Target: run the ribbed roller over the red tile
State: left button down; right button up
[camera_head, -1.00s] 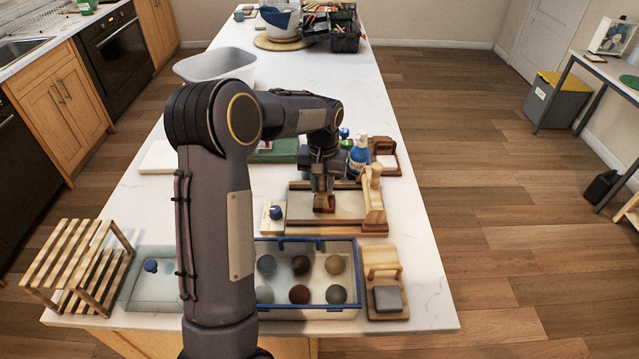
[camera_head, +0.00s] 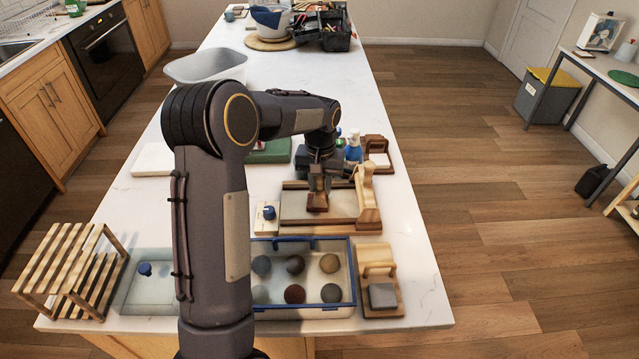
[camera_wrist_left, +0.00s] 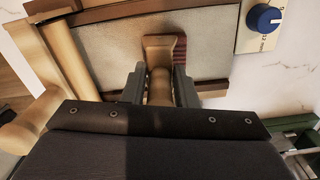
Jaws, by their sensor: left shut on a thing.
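My left gripper (camera_head: 318,180) is over the pale slab bed of a wood-framed board (camera_head: 345,207). It is shut on the tan handle of a wooden tool. In the left wrist view, the handle (camera_wrist_left: 159,85) stands between the two fingers and flares into a brown head with a dark red, ribbed-looking side (camera_wrist_left: 180,56). The head is low over the bed; I cannot tell if it touches. I cannot pick out a separate red tile; the head and fingers may hide it. My right gripper is not in view.
A wooden post and bar (camera_head: 365,188) stand along the board's right side. A blue-knobbed box (camera_head: 267,213) is left of it. A blue-rimmed tub (camera_head: 352,285) with several balls lies in front. A blue bottle (camera_head: 353,150) stands behind.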

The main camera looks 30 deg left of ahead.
pick_arm(q)
jog(key=shift+r+p, duration=1.75)
jog(key=shift+r, duration=0.55)
jog(key=shift+r+p, duration=0.3)
jog(key=shift+r, duration=0.45)
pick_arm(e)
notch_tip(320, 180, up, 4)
pick_arm(q)
jog(key=shift+f, duration=0.1)
